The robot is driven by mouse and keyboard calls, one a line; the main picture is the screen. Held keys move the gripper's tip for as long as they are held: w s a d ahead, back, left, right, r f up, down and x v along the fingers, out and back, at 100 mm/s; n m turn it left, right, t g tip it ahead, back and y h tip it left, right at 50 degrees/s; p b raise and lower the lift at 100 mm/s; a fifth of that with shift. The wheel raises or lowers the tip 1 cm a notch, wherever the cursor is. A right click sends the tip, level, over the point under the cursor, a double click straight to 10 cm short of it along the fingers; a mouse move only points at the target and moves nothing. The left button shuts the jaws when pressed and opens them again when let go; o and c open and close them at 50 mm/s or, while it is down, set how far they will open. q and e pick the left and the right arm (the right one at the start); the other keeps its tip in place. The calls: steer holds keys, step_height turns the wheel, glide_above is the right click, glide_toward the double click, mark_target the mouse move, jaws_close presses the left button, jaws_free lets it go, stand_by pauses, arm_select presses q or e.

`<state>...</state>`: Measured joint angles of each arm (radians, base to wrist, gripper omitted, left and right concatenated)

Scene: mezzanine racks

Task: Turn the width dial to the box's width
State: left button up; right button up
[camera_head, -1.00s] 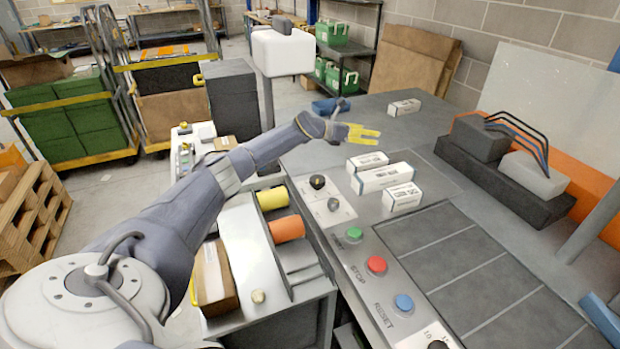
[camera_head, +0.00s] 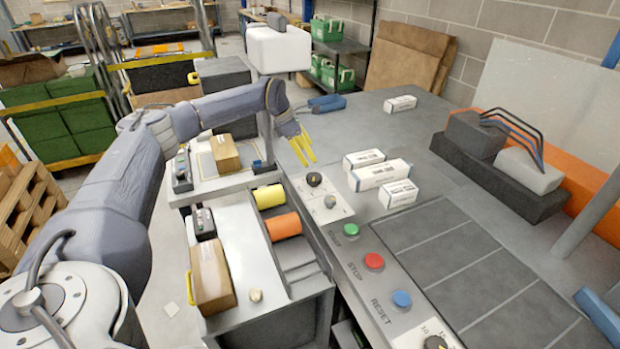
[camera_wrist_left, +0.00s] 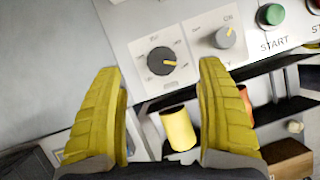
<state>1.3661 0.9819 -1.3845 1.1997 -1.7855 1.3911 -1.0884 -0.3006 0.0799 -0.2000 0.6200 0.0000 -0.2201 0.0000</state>
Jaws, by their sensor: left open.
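A black dial (camera_head: 315,180) with a scale around it sits on a white panel at the bench's left edge. It also shows in the left wrist view (camera_wrist_left: 161,61), its yellow pointer toward the picture's right. A grey knob (camera_wrist_left: 225,38) marked ON is beside it. Another black dial (camera_head: 436,342) is cut off at the bottom edge. No readable label tells me which is the width dial. My left gripper (camera_head: 305,159) is open and empty, yellow fingers pointing down, behind the first dial and apart from it. White boxes (camera_head: 379,174) lie on the bench. My right gripper is out of view.
Green START, red STOP (camera_head: 374,261) and blue RESET (camera_head: 401,299) buttons line the panel edge. Yellow (camera_head: 269,197) and orange (camera_head: 284,226) rolls sit in a holder left of it. A blue tool (camera_head: 327,103) lies behind. Bench around the dial's far side is clear.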

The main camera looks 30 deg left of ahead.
mark_target(313, 176)
arm_select(q)
steer(key=shift+g+y, duration=0.3)
steer(key=shift+y, duration=0.1)
steer(key=x, duration=0.3)
steer(key=s+x, duration=0.1)
steer(key=x, duration=0.3)
steer(key=a+x, duration=0.1)
steer(key=x, duration=0.3)
steer(key=shift+s+a+f, duration=0.1)
steer(key=shift+s+f, duration=0.05)
steer(key=shift+f, duration=0.2)
steer(key=shift+c, duration=0.5)
steer(key=c, duration=1.1)
steer(key=shift+c, duration=0.2)
